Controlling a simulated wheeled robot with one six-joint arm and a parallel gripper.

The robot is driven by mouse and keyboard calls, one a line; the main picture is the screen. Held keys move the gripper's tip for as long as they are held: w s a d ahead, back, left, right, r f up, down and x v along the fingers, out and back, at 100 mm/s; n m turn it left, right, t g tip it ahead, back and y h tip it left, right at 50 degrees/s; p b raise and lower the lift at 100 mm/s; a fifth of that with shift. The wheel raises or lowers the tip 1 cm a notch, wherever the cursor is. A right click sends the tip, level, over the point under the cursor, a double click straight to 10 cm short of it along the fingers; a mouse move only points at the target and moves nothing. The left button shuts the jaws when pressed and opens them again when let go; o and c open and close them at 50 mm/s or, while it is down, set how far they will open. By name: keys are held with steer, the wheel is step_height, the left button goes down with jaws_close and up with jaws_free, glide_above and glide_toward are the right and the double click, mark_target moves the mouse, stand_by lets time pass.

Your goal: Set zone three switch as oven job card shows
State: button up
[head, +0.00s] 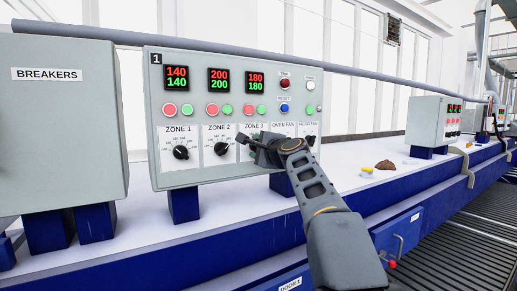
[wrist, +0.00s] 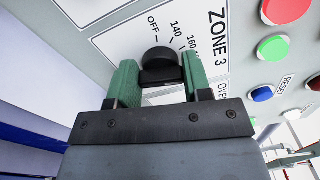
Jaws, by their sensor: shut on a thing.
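The zone 3 switch is a black knob (wrist: 160,60) on a white plate marked ZONE 3, with OFF, 140 and 160 readable in the wrist view. My gripper (wrist: 159,72) has a green finger on each side of the knob and is shut on it. I cannot tell which mark its pointer faces. The zone 3 display (head: 255,82) reads 180 over 180. I do not see an oven job card in either view.
The zone 1 knob (head: 180,152) and zone 2 knob (head: 221,148) are left of my gripper. The oven fan and another plate are to its right. Red trip and blue reset buttons (head: 284,107) sit above. A breakers box (head: 60,120) stands at left.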

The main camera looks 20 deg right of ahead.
steer(key=n+b, duration=0.2)
steer(key=shift+f+n, duration=0.2)
steer(key=shift+n, duration=0.1)
steer(key=shift+n+b, duration=0.7)
steer(key=shift+n, duration=0.5)
steer(key=shift+r+n, duration=0.1)
steer(key=shift+n, duration=0.2)
steer(key=o, duration=0.9)
steer(key=s+b, duration=0.2)
steer(key=s, duration=0.2)
steer(key=s+d+b, duration=0.1)
steer(key=s, duration=0.4)
steer(key=s+b, duration=0.2)
steer(key=s, duration=0.2)
steer(key=shift+s+d+b, duration=0.3)
steer(key=shift+s+b, duration=0.05)
